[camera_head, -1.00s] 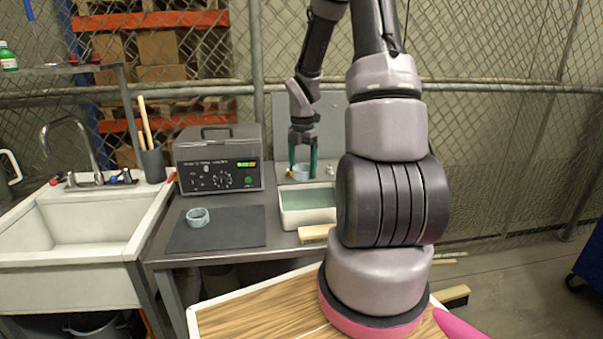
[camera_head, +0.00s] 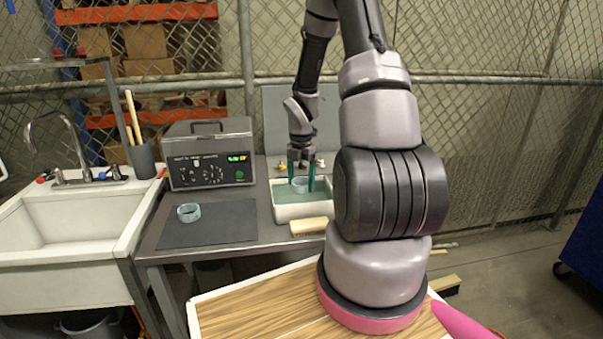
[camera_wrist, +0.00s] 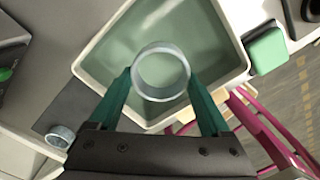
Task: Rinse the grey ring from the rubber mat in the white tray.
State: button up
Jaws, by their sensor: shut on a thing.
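My gripper (camera_head: 301,181) points down over the white tray (camera_head: 301,213), which holds greenish liquid. Its teal fingers are shut on a pale grey ring (camera_head: 300,186), one finger on each side. In the wrist view the held ring (camera_wrist: 161,72) appears open end up, with the tray around it. It is low, at or near the liquid; I cannot tell how deep. A second, similar grey-blue ring (camera_head: 188,213) lies on the dark rubber mat (camera_head: 228,234), left of the tray, apart from my gripper.
A grey machine with dials (camera_head: 209,160) stands behind the mat. A sink (camera_head: 66,215) is at the left. A wooden-backed brush or block (camera_head: 311,226) lies at the tray's front edge. In the wrist view a green pad (camera_wrist: 267,50) is beside the tray.

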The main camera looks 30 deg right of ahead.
jog(key=shift+f, duration=2.9)
jog(key=shift+s+d, duration=0.2)
jog(key=shift+d, duration=0.55)
jog(key=shift+a, duration=0.2)
jog(key=shift+w+a, duration=0.2)
jog(key=shift+a, duration=0.4)
jog(key=shift+d, duration=0.15)
jog(key=shift+s+d, duration=0.2)
jog(key=shift+d, duration=0.45)
